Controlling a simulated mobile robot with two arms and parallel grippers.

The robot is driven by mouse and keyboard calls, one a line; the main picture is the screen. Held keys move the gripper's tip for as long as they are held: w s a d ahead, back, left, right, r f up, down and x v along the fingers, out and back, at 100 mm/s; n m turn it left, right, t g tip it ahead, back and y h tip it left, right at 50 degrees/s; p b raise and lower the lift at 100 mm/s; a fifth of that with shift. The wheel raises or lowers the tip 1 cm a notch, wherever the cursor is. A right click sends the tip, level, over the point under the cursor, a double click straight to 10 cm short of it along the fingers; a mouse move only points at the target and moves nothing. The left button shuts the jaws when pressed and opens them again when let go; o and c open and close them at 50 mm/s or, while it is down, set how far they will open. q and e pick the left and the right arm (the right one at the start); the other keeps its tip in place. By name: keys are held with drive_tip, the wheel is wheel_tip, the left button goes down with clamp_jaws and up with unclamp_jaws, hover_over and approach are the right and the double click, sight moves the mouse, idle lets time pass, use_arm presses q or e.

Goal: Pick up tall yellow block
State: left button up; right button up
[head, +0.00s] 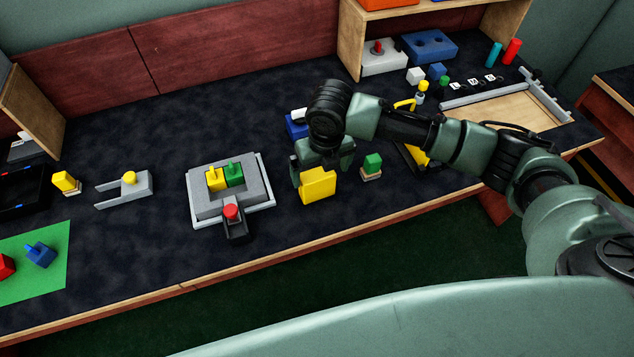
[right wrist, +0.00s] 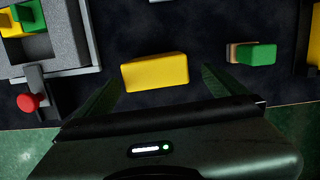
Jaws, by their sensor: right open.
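The tall yellow block (head: 318,187) stands on the dark table top near its front edge. My right gripper (head: 322,166) is above and behind it, pointing down, with its jaws open. In the right wrist view the yellow block (right wrist: 155,72) lies between the lines of the two open fingers (right wrist: 158,88), with a dark gap on each side. I cannot tell how far down the fingers reach beside it. My left gripper is out of view.
A green block on a small wooden base (head: 372,164) stands close to the right of the yellow block. A grey fixture (head: 205,207) with yellow and green pieces and a red knob is to the left. A blue block (head: 296,127) sits behind my gripper.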

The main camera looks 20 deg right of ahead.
sight(317, 174)
drive_tip(key=f, duration=0.3)
drive_tip(key=w+f, duration=0.1)
drive_tip(key=shift+a+f+p, duration=0.25)
drive_tip(key=shift+f+p, duration=0.1)
drive_tip(key=c, duration=1.5)
drive_tip(key=shift+r, duration=0.2)
